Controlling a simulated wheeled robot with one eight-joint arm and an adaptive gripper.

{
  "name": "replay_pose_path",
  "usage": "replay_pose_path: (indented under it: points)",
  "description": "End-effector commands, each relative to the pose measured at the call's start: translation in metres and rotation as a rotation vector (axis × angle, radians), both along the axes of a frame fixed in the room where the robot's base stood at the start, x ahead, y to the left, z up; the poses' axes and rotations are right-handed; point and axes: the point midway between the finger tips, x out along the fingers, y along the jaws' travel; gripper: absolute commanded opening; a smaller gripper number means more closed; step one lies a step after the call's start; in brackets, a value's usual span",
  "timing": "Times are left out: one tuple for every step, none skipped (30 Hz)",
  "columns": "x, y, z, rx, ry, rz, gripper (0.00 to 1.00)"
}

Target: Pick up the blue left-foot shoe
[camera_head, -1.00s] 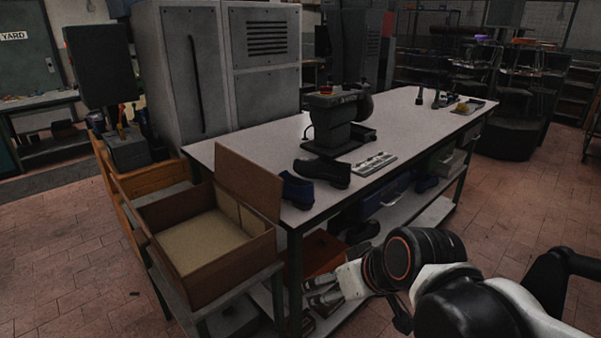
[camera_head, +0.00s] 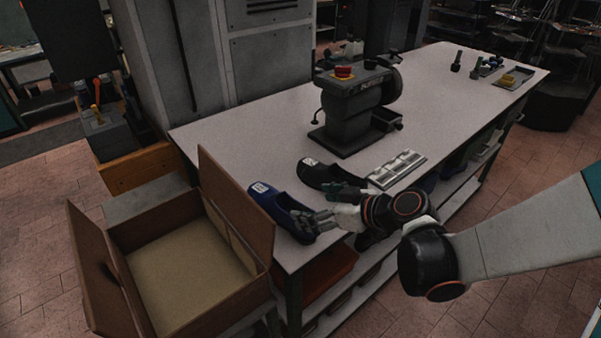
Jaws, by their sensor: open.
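The blue shoe (camera_head: 268,201) lies on the near left corner of the workbench (camera_head: 232,140), with a small white label at its far end. A black shoe (camera_head: 318,174) lies just to its right, also with a white label. My gripper (camera_head: 304,224) is open at the right side of the blue shoe's near end. Its fingers overlap that end in the picture, and I cannot tell if they touch it. Whether the blue shoe is a left-foot one is not clear from here.
An open cardboard box (camera_head: 262,246) stands left of the bench, its flap rising close to the blue shoe. A dark press machine (camera_head: 350,115) and a light tray (camera_head: 397,168) stand behind and right of the shoes. The bench's middle left is clear.

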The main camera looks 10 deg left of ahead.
Motion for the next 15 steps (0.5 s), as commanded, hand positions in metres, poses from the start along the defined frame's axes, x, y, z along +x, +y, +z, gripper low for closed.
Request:
replay_pose_path:
  points:
    - [0.0, 0.003, 0.0, 0.003, -0.004, 0.007, 0.87]
    - [0.001, 0.004, -0.001, 0.005, -0.007, 0.009, 0.87]
    - [0.002, 0.007, -0.003, 0.007, -0.008, 0.011, 0.87]
    - [0.003, 0.009, -0.005, 0.006, -0.01, 0.013, 0.87]
    - [0.005, 0.013, -0.007, 0.006, -0.009, 0.014, 0.87]
    - [0.007, 0.018, -0.011, 0.005, -0.009, 0.015, 0.87]
    - [0.01, 0.022, -0.013, 0.005, -0.009, 0.015, 0.87]
    - [0.012, 0.026, -0.016, 0.005, -0.009, 0.015, 0.87]
    - [0.016, 0.033, -0.02, 0.006, -0.009, 0.014, 0.87]
    - [0.018, 0.037, -0.023, 0.006, -0.009, 0.014, 0.87]
    - [0.021, 0.041, -0.026, 0.005, -0.009, 0.015, 0.87]
    - [0.024, 0.047, -0.029, 0.005, -0.009, 0.013, 0.87]
    - [0.026, 0.051, -0.032, 0.005, -0.009, 0.013, 0.87]
    - [0.028, 0.054, -0.034, 0.004, -0.009, 0.012, 0.87]
    - [0.031, 0.058, -0.036, 0.004, -0.009, 0.013, 0.87]
